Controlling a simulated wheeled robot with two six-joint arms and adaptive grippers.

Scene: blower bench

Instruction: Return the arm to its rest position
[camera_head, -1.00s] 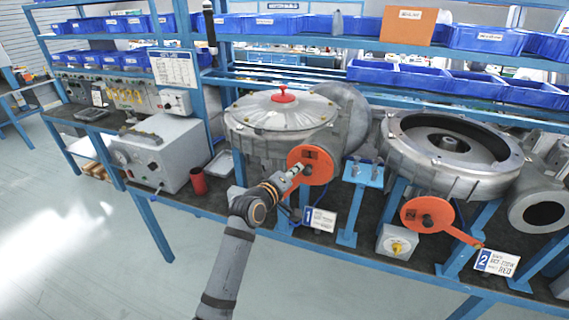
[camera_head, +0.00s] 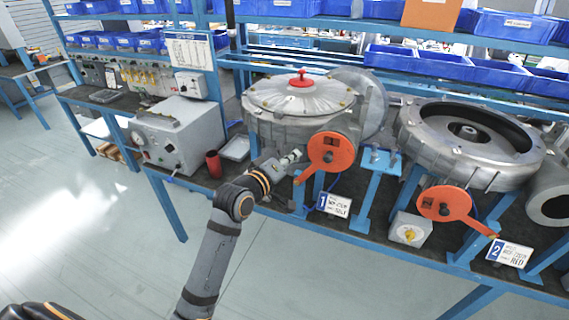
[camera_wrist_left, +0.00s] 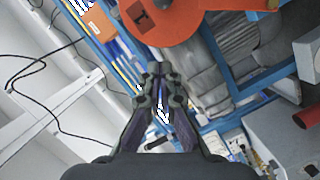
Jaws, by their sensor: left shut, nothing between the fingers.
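My left gripper (camera_head: 291,157) reaches in from below in the head view, shut and empty. Its tips are just left of the orange disc (camera_head: 338,148) on the first blower (camera_head: 300,105), apparently apart from it. The disc's short orange handle (camera_head: 305,177) points down and left. In the left wrist view the closed fingers (camera_wrist_left: 160,75) show from behind, with an orange part (camera_wrist_left: 185,18) beyond them. My right gripper is out of view.
A second blower (camera_head: 470,145) with an orange lever (camera_head: 465,216) stands at right. The floor in front is clear.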

